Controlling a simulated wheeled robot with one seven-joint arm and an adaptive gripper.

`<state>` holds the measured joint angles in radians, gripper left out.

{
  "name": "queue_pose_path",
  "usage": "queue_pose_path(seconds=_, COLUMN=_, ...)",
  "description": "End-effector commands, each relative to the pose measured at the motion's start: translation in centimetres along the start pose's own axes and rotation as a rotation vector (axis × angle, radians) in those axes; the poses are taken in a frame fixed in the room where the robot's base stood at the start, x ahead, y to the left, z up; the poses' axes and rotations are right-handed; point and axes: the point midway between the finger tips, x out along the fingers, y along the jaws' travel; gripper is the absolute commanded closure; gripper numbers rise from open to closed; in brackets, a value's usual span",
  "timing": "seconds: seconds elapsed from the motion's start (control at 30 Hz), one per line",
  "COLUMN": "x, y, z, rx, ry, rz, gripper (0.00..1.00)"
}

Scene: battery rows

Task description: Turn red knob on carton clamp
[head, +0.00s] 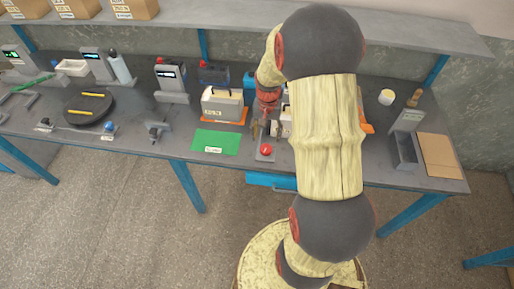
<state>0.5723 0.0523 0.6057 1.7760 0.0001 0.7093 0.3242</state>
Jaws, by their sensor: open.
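A red knob (265,149) sits on a small grey block (265,158) near the front edge of the bench. It is small in the head view, and I cannot make out its turn angle. I cannot tell how the clamp's other parts lie. My gripper (260,130) is above and just behind the red knob, pointing down. It is open and looks apart from the knob, though its fingers are small and hard to make out. My arm covers the bench to the right of the knob.
A green mat (215,142) lies left of the knob. A white case (222,104) stands behind it on an orange base. A grey bin (404,150) and a brown board (440,156) are at right. A turntable (88,106) is at left. A shelf (250,14) runs along the back.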

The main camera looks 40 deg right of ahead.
Motion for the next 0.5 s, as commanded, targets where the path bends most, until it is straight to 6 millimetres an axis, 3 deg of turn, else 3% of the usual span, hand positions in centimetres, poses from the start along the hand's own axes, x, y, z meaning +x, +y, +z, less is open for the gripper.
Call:
queue_pose_path(seconds=0.17, x=1.0, y=0.1, z=0.2, rx=0.036, ry=0.000, rz=0.000, gripper=0.43)
queue_pose_path(seconds=0.5, x=6.0, y=0.0, z=0.2, rx=0.034, ry=0.000, rz=0.000, gripper=0.43)
